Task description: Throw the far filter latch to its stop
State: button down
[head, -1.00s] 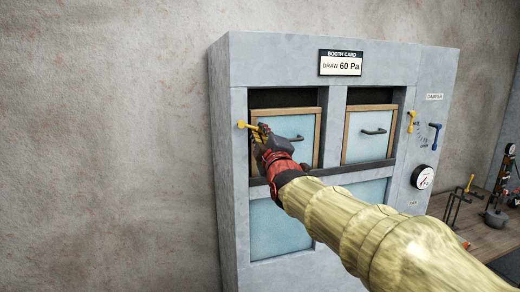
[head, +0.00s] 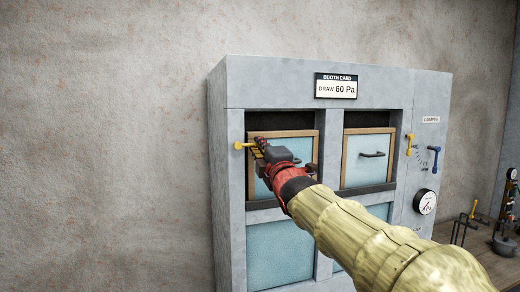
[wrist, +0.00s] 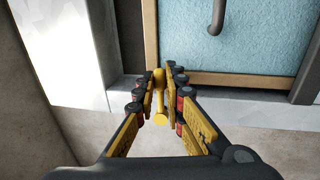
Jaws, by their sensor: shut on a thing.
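A yellow latch (head: 241,145) sits on the cabinet's left post, beside the left filter panel (head: 298,150). Its arm lies about level in the head view, with the rounded end at the left. My gripper (head: 261,145) is at the latch, and its fingers hide part of it. In the wrist view the latch (wrist: 159,96) stands between the fingertips of my gripper (wrist: 161,84), which is shut on it. A second yellow latch (head: 409,145) hangs downward right of the right filter panel (head: 369,160).
A blue damper lever (head: 435,156) and a round gauge (head: 425,202) are on the cabinet's right side. A booth card (head: 336,86) is above. A bench (head: 480,262) with tools stands at right. The wall left of the cabinet is clear.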

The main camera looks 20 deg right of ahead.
jog(key=c, duration=1.8)
grip_release()
jog(key=shift+c, duration=0.2)
jog(key=s+f, duration=0.2)
jog(key=s, duration=0.9)
jog(key=shift+s+f, duration=0.15)
jog(key=shift+s, duration=0.2)
